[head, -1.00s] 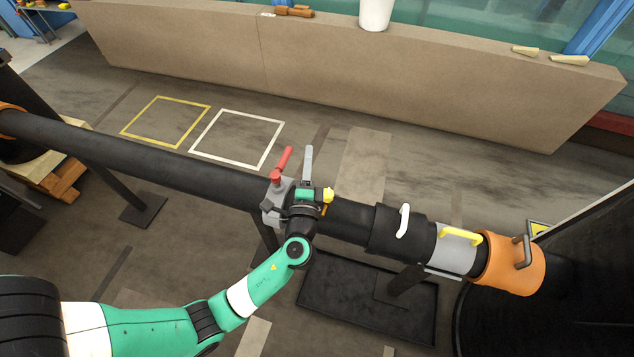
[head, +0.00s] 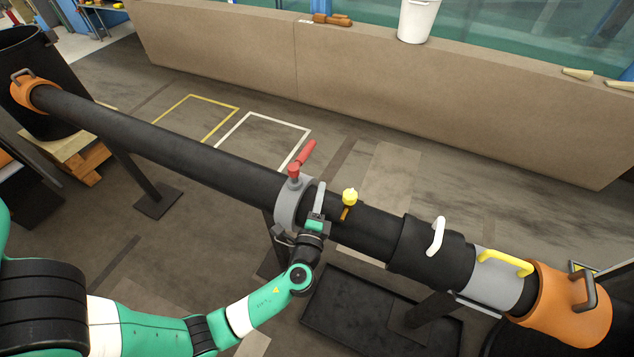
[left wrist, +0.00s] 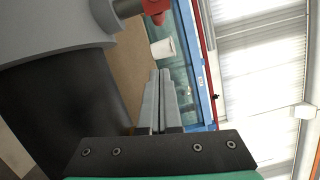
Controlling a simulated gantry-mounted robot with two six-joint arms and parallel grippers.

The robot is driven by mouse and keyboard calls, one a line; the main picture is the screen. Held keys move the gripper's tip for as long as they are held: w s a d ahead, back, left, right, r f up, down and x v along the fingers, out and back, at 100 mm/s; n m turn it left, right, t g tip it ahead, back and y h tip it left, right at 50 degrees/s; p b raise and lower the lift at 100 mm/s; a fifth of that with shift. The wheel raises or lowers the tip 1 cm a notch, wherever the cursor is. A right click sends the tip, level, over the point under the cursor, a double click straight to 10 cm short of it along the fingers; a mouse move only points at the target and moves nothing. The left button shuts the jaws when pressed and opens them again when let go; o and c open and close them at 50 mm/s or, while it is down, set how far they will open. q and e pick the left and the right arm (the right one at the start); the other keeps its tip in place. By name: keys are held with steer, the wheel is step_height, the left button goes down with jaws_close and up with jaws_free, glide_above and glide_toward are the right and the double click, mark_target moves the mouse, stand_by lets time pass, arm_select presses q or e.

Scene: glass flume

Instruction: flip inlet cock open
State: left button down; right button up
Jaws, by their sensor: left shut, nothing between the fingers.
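A cock with a red lever (head: 303,157) stands on a grey collar (head: 286,207) around a long black pipe (head: 180,150). The lever points up and to the right in the head view, roughly across the pipe's line. My left gripper (head: 320,195) is just right of the collar, on the near side of the pipe, shut and empty, apart from the lever. In the left wrist view its grey fingers (left wrist: 160,98) lie together; part of the red cock (left wrist: 155,8) shows at the top edge and the collar (left wrist: 50,30) at the left. My right gripper is out of view.
A yellow knob (head: 350,197) sits on the pipe right of my gripper. Further right are a white handle (head: 436,236), a yellow handle (head: 506,262) and an orange collar (head: 565,305). A black tray (head: 380,310) lies below. A low wall with a white bucket (head: 417,20) stands behind.

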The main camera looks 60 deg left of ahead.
mark_target(302, 158)
arm_select(q)
steer(key=w+a+r, duration=0.1)
steer(key=w+a, duration=0.1)
steer(key=a, duration=0.8)
steer(key=shift+w+b, duration=0.3)
steer(key=shift+b, duration=0.15)
